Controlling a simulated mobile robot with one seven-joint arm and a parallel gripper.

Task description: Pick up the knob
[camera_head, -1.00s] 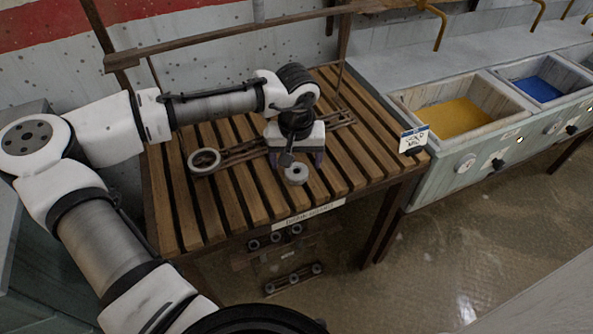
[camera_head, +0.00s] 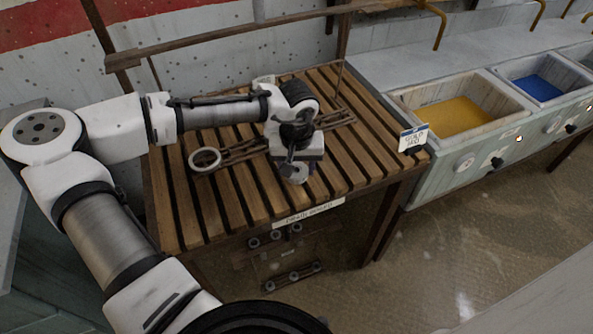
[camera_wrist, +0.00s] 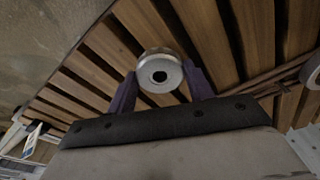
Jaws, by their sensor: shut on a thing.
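A round grey metal knob (camera_head: 297,174) with a dark centre hole is at the front of the slatted wooden table, just below my gripper (camera_head: 300,163). In the wrist view the knob (camera_wrist: 159,70) sits between the two purple fingers of my gripper (camera_wrist: 161,84), which is shut on it. The wrist hides part of the knob in the head view. I cannot tell whether it touches the slats.
A brown slotted rail (camera_head: 240,151) lies across the wooden table (camera_head: 228,205), with a pale ring (camera_head: 205,160) at its left end. A small sign (camera_head: 413,138) stands at the right corner. Basins with yellow (camera_head: 455,116) and blue (camera_head: 538,88) contents stand right.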

